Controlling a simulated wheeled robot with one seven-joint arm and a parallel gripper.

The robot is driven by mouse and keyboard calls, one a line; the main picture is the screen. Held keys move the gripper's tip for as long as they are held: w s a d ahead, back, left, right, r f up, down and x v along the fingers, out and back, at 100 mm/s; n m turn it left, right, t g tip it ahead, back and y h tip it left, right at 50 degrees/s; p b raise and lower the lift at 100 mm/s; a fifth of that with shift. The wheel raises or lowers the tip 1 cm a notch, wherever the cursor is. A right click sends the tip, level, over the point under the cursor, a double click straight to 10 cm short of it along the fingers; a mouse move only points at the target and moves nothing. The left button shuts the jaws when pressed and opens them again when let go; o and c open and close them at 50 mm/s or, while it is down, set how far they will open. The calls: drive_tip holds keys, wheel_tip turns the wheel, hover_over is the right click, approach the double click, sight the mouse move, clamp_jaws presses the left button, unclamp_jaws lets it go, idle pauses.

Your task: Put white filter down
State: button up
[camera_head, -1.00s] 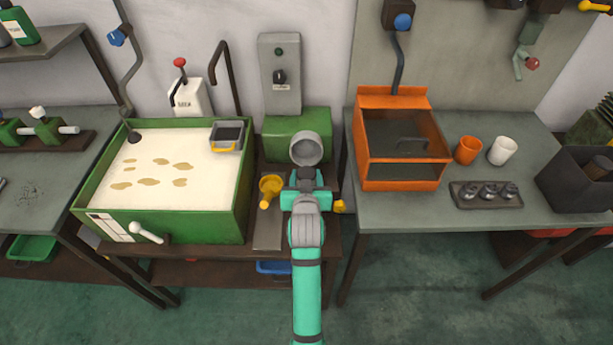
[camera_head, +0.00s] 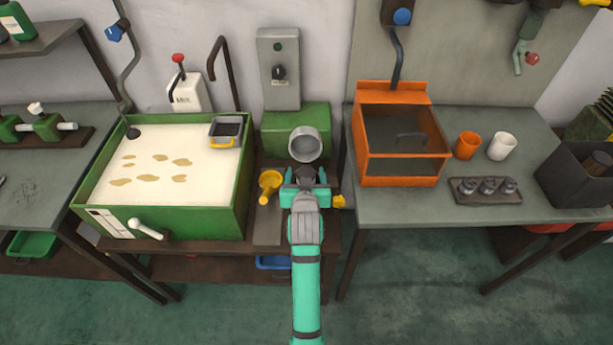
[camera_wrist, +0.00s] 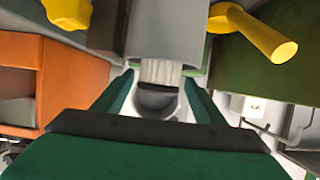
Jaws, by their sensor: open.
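The white filter (camera_wrist: 160,72) shows in the wrist view as a short pale ribbed band. It sits at the end of a grey cylinder (camera_wrist: 165,35), with a dark rounded end piece (camera_wrist: 157,101) beside it. My gripper (camera_wrist: 158,92) is open, with one finger on each side of the filter and a visible gap to both. In the head view my gripper (camera_head: 306,176) is just in front of the grey round cup (camera_head: 304,144) on the green machine (camera_head: 283,122). A dark piece shows between the fingers there; the white part is hidden.
A yellow funnel (camera_head: 269,186) stands close left of my gripper, and a yellow part (camera_head: 338,201) is close right. The green tank (camera_head: 205,222) of pale liquid is farther left. An orange box (camera_head: 402,181) stands on the right bench (camera_head: 395,210).

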drive_tip(key=shift+r, duration=0.7)
drive_tip(key=v, duration=1.2)
drive_tip(key=s+f, duration=0.6)
drive_tip(key=s, duration=0.3)
drive_tip(key=s+f, duration=0.6)
drive_tip(key=s, duration=0.3)
drive_tip(key=s+r+t, duration=0.1)
drive_tip(key=s+r, duration=0.2)
drive_tip(key=s, duration=1.5)
drive_tip(key=shift+s+t, duration=0.4)
drive_tip(key=shift+d, duration=0.2)
drive_tip(key=shift+s+a, duration=0.1)
